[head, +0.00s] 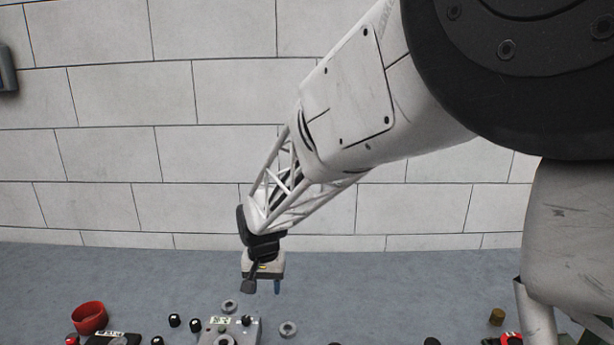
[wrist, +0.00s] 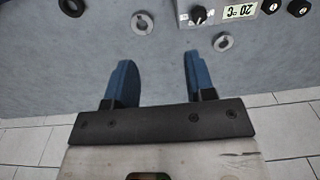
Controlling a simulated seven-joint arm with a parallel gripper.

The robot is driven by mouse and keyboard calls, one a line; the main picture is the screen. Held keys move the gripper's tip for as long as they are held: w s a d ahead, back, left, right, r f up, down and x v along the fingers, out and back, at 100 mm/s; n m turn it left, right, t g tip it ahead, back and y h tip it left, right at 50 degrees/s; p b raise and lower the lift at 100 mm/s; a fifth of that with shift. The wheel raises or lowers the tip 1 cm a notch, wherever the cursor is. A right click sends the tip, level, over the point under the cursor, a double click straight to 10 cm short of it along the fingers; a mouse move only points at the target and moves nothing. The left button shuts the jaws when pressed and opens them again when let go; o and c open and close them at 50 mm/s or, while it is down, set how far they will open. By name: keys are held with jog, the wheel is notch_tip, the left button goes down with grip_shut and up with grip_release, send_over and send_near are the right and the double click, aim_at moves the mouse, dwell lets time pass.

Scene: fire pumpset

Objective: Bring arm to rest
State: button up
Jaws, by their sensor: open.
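My gripper (head: 263,286) hangs from the white arm in the head view, in front of the tiled wall and above the grey surface. In the wrist view its two blue fingers (wrist: 155,82) stand apart with nothing between them. The gripper is open and empty. A grey metal ring (wrist: 142,22) lies beyond the fingertips, apart from them. A second ring (wrist: 223,41) lies past the right finger. No thing touches the fingers.
A grey box with a display (head: 228,330) sits below the gripper, with several black knobs around it. A dark box (head: 5,70) is on the wall at the left. White tiles (wrist: 290,130) show in the wrist view.

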jog(key=s+d+r+t, duration=0.1)
jog(key=s+d+r, duration=0.5)
jog(key=s+d, duration=0.5)
jog(key=s+d+r+t, duration=0.1)
jog(key=s+d+r, duration=0.6)
jog(key=d, duration=0.6)
jog(key=s+d+f, duration=0.1)
jog(key=s+d, duration=0.4)
jog(key=s, duration=0.6)
jog(key=shift+s+f, duration=0.15)
jog(key=shift+s, duration=0.1)
